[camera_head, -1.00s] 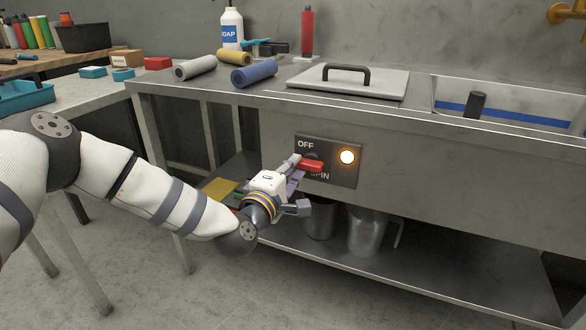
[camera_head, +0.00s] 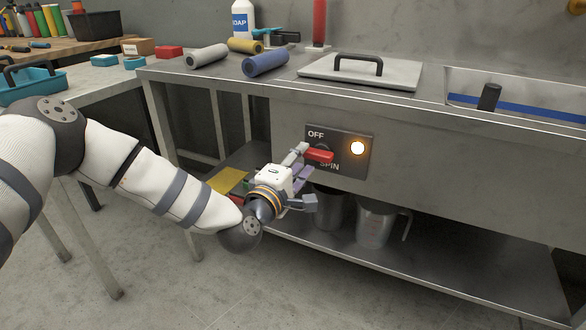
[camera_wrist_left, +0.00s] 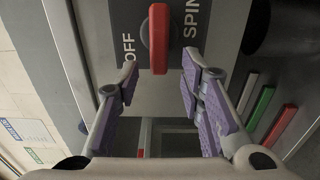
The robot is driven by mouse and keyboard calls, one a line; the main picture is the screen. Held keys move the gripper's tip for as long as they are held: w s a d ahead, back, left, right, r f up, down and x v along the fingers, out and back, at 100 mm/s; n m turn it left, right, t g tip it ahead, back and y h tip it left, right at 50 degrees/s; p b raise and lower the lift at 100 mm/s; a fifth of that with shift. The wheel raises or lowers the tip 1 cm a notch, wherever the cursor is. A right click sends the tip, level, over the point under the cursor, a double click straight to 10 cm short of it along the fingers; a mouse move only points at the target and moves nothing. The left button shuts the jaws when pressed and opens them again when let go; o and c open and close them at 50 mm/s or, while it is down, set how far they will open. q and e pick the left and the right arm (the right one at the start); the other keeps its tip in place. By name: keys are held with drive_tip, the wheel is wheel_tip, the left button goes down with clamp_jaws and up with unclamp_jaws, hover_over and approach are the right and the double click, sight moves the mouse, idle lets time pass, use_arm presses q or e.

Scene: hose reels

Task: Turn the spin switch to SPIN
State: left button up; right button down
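The spin switch is a red lever (camera_head: 320,155) on a dark panel (camera_head: 351,176) on the front of the steel unit. OFF is printed above it and SPIN below. In the left wrist view the lever (camera_wrist_left: 159,45) lies between the parted fingers (camera_wrist_left: 159,74), with a visible gap on each side. An amber lamp (camera_head: 357,148) on the panel is lit. My right gripper is not in view.
A lower shelf (camera_head: 400,255) holds metal jugs (camera_head: 376,223) just below the gripper. Colored rolls (camera_head: 265,65) and a lidded cover (camera_head: 360,72) sit on the worktop above. A side table with a teal tray (camera_head: 35,84) stands at left. Floor in front is clear.

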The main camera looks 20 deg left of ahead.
use_arm(q)
drive_tip(key=s, duration=1)
drive_tip(key=shift+s+a, duration=0.2)
drive_tip(key=shift+s, duration=0.1)
